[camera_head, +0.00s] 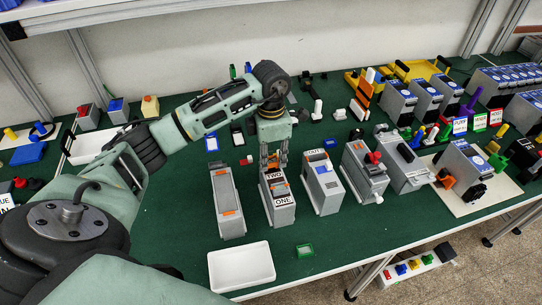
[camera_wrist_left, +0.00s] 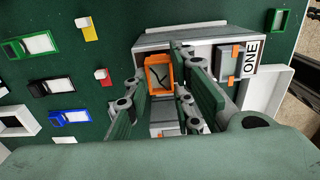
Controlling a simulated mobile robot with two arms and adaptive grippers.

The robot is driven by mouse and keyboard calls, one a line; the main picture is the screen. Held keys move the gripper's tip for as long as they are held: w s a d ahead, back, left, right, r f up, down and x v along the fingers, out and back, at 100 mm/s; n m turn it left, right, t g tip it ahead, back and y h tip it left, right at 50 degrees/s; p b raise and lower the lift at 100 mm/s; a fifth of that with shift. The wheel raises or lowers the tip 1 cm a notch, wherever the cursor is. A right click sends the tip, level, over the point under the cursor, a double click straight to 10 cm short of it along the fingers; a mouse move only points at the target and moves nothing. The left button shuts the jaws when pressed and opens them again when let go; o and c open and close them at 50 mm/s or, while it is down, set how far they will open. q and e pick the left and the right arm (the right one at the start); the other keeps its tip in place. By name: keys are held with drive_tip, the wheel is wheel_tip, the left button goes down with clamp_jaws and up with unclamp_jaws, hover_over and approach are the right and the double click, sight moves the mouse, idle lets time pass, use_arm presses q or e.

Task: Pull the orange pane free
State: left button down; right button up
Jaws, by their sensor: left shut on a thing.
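The orange pane (camera_wrist_left: 159,74), a small orange frame with a dark middle, shows in the left wrist view between the fingers of my left gripper (camera_wrist_left: 168,82). The gripper is shut on it. The pane is at the top of a grey module labelled TWO and ONE (camera_head: 281,212); I cannot tell whether it is still seated there. The module stands upright on the green table. My right gripper is not in view.
An empty white tray (camera_head: 241,266) lies in front, beside a small green frame (camera_head: 305,250). Several small parts lie behind.

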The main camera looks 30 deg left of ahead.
sight(271, 160)
use_arm(q)
drive_tip(key=shift+r+p, duration=1)
drive_tip(key=shift+r, duration=0.9)
